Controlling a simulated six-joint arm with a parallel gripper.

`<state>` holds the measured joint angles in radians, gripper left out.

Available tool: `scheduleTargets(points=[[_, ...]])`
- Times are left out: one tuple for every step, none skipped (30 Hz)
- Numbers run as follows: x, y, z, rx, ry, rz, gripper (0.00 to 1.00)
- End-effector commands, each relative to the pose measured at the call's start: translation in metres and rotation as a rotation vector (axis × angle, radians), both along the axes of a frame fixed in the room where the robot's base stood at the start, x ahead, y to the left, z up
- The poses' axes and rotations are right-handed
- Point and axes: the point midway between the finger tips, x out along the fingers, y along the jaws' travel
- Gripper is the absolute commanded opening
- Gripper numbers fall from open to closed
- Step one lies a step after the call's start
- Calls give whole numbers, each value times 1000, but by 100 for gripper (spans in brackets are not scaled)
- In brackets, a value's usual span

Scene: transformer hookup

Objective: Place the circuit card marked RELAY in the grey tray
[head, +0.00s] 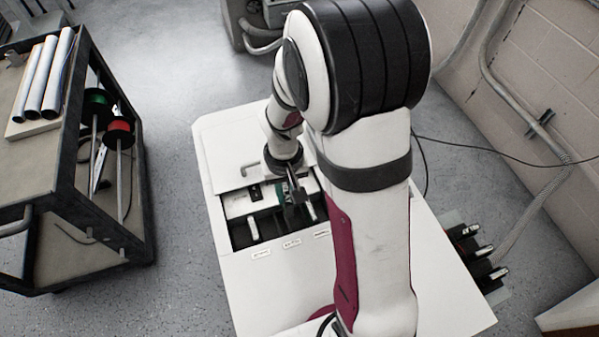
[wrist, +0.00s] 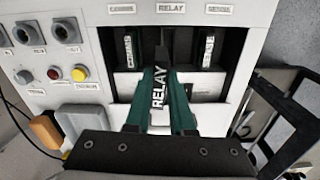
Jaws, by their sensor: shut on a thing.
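The card marked RELAY shows in the wrist view (wrist: 158,90), with its white label running lengthwise between the two green fingers. My gripper (wrist: 161,74) is shut on this card, in front of the dark middle slot under the RELAY sign. The label looks larger and nearer than those of the cards beside it. I cannot tell whether the card's far end is still inside the slot. In the head view my gripper (head: 294,200) is over the open bay of the white cabinet, and my arm hides part of it. I cannot make out the grey tray for certain.
Two other labelled cards, left (wrist: 128,50) and right (wrist: 208,50), stand in the side slots. The white panel carries round knobs and coloured buttons (wrist: 78,73). A black frame (wrist: 285,125) is at the right. In the head view a cart (head: 75,180) stands left, across open floor.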

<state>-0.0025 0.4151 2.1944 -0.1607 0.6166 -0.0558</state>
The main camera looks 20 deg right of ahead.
Motion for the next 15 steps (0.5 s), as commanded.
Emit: scheduleTargets(points=[[10, -12, 4, 0, -4, -63, 0], [16, -22, 7, 0, -4, -112, 0], [24, -36, 12, -1, -3, -183, 0], [30, -48, 16, -2, -3, -241, 0], [35, -60, 21, -2, -3, -299, 0], [42, -78, 27, -3, -4, -381, 0], [46, -93, 32, -3, -4, -447, 0], [50, -108, 37, -3, -3, -514, 0], [54, -129, 45, -4, -3, -603, 0], [56, -144, 51, -4, -5, -671, 0], [56, -160, 56, -4, -4, -736, 0], [56, -178, 63, -4, -3, -817, 0], [56, -191, 69, -3, -3, -873, 0], [55, -203, 73, -3, -3, -922, 0], [53, -216, 79, -3, -3, -979, 0]])
